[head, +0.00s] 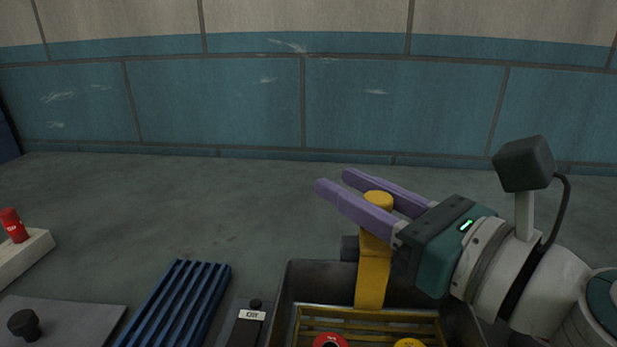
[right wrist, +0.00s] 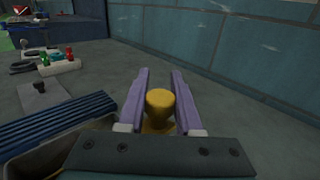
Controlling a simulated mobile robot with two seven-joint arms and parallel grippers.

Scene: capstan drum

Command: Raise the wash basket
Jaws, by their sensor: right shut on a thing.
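The wash basket (head: 368,320) is yellow and slatted, at the bottom of the head view inside a dark metal tank (head: 300,275). Its upright yellow handle (head: 373,275) rises above the tank rim and ends in a round knob, which also shows in the right wrist view (right wrist: 160,102). My right gripper (head: 334,180) comes in from the right, its purple fingers on both sides of the handle just below the knob, shut on it. The basket holds a red round piece (head: 330,341) and a yellow round piece (head: 409,343). Its lower part is cut off by the frame. My left gripper is not in view.
A switch box labelled OFF (head: 250,315) and a blue slatted rack (head: 178,305) lie left of the tank. A grey plate with a black knob (head: 23,323) and a pale block with a red piece (head: 12,225) are farther left. A tiled wall stands behind; the bench between is clear.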

